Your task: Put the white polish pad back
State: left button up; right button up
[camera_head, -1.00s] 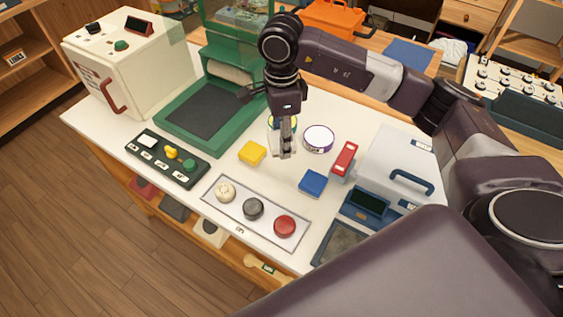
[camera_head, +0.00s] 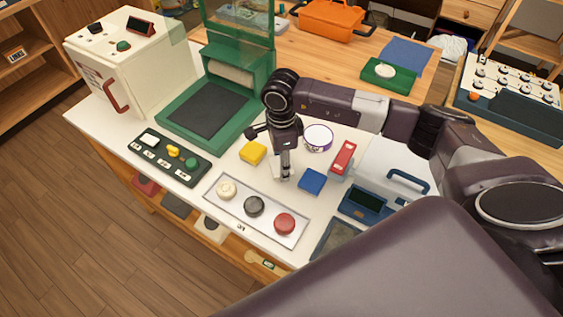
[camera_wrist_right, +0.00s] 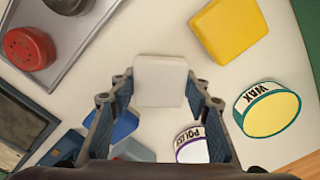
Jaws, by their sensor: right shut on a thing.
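The white polish pad (camera_wrist_right: 160,80) is a small pale block between the fingertips of my right gripper (camera_wrist_right: 160,98) in the right wrist view. My right gripper (camera_head: 284,176) is shut on it, over the white table behind the tray of knobs; I cannot tell whether the pad touches the table. In the head view the pad hardly stands out from the white tabletop. A yellow pad (camera_head: 253,152) lies left of the gripper and a blue pad (camera_head: 312,181) to its right. The polish tin (camera_head: 318,137) stands behind. My left gripper is not in view.
The knob tray (camera_head: 237,228) lies in front, and the dark control strip (camera_head: 168,158) is to the left. A red block (camera_head: 343,157) and a white case (camera_head: 398,165) stand at right. The wax tin (camera_wrist_right: 268,109) shows in the wrist view.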

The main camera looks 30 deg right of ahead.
jog(key=shift+f, duration=0.2)
jog(key=o, duration=1.2)
jog(key=shift+r, duration=0.15)
jog(key=shift+r, duration=0.2)
jog(key=shift+r+b, duration=1.5)
jog(key=shift+r, duration=4.4)
